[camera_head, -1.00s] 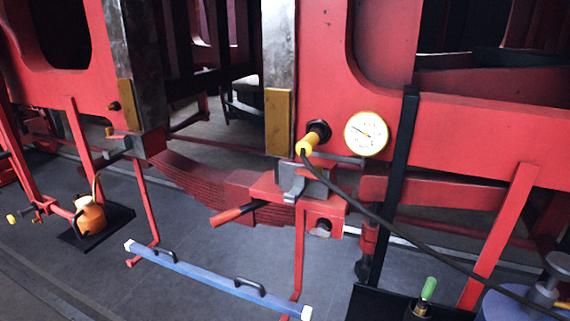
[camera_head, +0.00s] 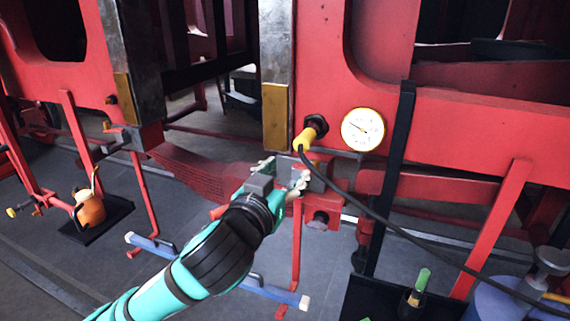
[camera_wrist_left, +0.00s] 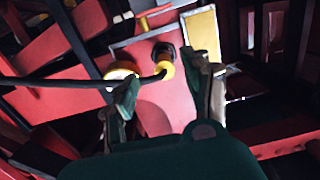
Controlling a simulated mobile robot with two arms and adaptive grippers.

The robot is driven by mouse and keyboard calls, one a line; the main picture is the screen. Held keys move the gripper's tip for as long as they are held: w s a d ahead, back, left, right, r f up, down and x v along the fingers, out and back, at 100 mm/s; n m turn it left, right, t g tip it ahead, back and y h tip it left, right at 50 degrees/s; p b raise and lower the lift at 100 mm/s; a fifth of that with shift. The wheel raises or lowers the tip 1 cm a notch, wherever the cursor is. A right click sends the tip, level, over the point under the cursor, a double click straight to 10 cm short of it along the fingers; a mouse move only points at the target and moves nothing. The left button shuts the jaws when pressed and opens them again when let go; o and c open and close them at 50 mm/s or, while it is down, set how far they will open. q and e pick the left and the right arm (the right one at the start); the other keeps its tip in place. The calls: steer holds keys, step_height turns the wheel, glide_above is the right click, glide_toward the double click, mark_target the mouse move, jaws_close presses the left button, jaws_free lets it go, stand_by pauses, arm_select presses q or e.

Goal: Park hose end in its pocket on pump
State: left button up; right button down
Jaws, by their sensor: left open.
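The yellow hose end (camera_head: 304,139) sits on a black port (camera_head: 317,126) on the red frame, left of a round gauge. Its dark hose (camera_head: 400,232) runs down right to the blue pump (camera_head: 500,303), cut off by the picture's corner. The pump's pocket cannot be made out. My left gripper (camera_head: 284,172) is open and empty just below and left of the hose end. In the left wrist view the hose end (camera_wrist_left: 166,71) shows beyond and between the open fingers (camera_wrist_left: 163,88), apart from them. My right gripper is not in view.
The gauge (camera_head: 363,129) is close right of the port. A black upright post (camera_head: 393,180) stands to the right. A blue bar (camera_head: 160,249) is behind my arm. An orange oil can (camera_head: 90,209) stands on a black tray at left.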

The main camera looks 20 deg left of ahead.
mark_target(301, 146)
arm_select(q)
steer(key=shift+t, duration=0.3)
steer(key=shift+w+d+r, duration=0.1)
steer(key=shift+w+r, duration=0.25)
steer(key=shift+w, duration=1.15)
steer(key=shift+w+r, duration=0.35)
steer(key=shift+w, duration=1.2)
steer(key=shift+w+d+r, duration=0.1)
steer(key=shift+w+r, duration=0.25)
steer(key=shift+w, duration=1.15)
steer(key=shift+a, duration=0.1)
steer(key=shift+c, duration=0.3)
jaws_close()
steer(key=shift+s, duration=0.1)
steer(key=shift+s, duration=2.65)
